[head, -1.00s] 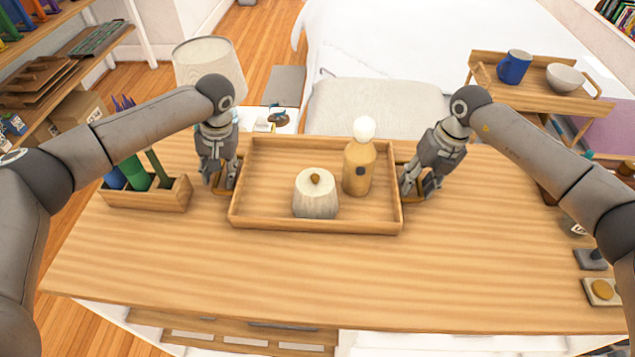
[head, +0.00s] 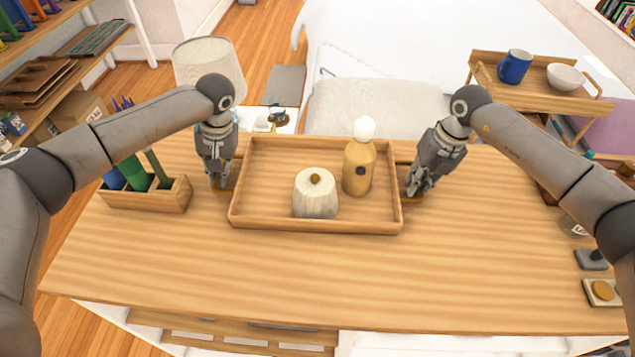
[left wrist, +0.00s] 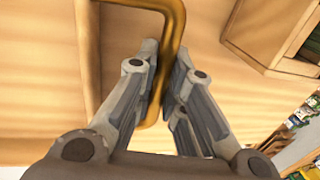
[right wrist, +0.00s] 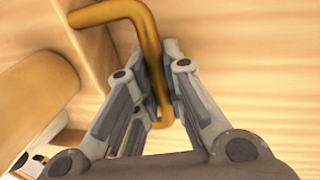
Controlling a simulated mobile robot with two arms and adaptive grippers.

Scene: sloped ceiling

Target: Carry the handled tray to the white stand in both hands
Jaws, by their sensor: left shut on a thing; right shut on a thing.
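The wooden tray (head: 315,227) rests on the wooden table, holding a white lidded jar (head: 315,197) and a tan bottle with a round white top (head: 358,170). My left gripper (head: 222,186) is shut on the tray's left handle, a brass-coloured bar seen in the left wrist view (left wrist: 177,30). My right gripper (head: 415,190) is shut on the right handle, seen in the right wrist view (right wrist: 148,35). A small white surface (head: 292,124) shows behind the table near the lamp; I cannot tell whether it is the white stand.
A wooden caddy (head: 150,195) stands close to the left gripper. A lamp (head: 208,62) and a bed (head: 400,50) are behind the table. A raised tray with a blue mug (head: 515,66) is at the back right. The table's front (head: 300,275) is clear.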

